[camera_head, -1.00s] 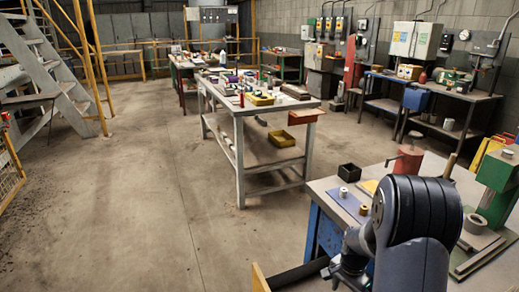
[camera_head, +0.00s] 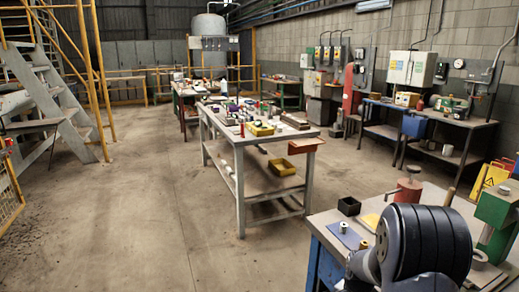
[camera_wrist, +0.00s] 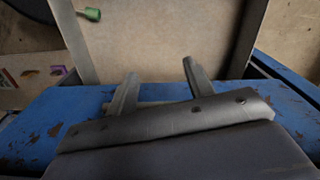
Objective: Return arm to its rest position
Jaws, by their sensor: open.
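My gripper (camera_wrist: 158,85) shows in the wrist view with its two fingers spread apart and nothing between them. Beyond the fingers is a pale flat surface, with worn blue metal below and to both sides. In the head view my dark arm (camera_head: 432,245) fills the lower right, in front of the near workbench (camera_head: 318,222). The gripper itself does not show there.
The near bench bears a black bin (camera_head: 349,206), a blue mat (camera_head: 346,237), a red can (camera_head: 408,190) and a green machine (camera_head: 497,215).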

